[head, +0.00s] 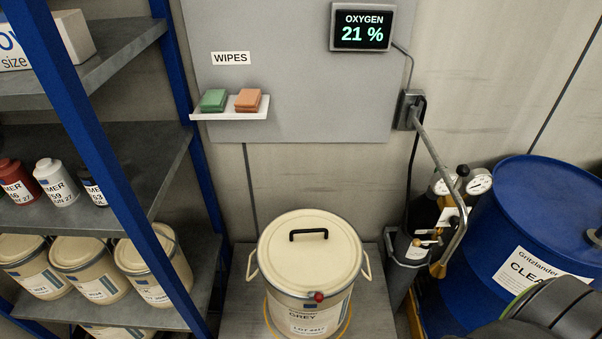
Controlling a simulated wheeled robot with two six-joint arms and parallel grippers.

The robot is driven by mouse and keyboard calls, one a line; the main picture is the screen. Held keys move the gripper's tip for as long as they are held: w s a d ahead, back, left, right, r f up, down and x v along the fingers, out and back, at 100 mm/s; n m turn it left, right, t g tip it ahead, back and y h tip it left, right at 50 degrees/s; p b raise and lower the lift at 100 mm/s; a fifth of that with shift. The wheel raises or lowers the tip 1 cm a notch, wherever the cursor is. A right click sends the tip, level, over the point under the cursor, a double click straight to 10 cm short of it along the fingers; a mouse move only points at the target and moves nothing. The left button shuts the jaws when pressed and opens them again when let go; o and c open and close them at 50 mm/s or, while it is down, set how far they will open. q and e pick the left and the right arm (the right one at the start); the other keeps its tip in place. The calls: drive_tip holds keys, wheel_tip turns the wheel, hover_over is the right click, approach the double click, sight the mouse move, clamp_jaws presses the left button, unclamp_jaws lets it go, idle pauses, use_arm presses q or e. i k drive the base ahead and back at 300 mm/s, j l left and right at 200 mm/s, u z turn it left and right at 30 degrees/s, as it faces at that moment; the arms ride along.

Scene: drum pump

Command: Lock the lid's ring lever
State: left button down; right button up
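A cream pail (303,312) labelled GREY stands on a grey surface in the lower middle of the head view. Its cream lid (310,262) sits on top and carries a black handle (308,235). A ring (262,277) runs around the lid's edge. A small red-tipped part (318,296), which looks like the ring lever's end, shows at the front right of the rim. I cannot tell whether the lever is open or closed. Neither gripper is in view; a dark rounded part at the lower right corner looks like my own arm.
A blue-framed shelf (85,165) with bottles and pails stands left. A blue drum (510,225) and a gas cylinder with gauges (463,184) stand right. A wall panel holds a wipes tray (229,115) and an oxygen display (361,26) reading 21 %.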

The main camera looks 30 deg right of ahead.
sight(319, 296)
drive_tip(key=k+z, duration=0.2)
drive_tip(key=z, duration=0.7)
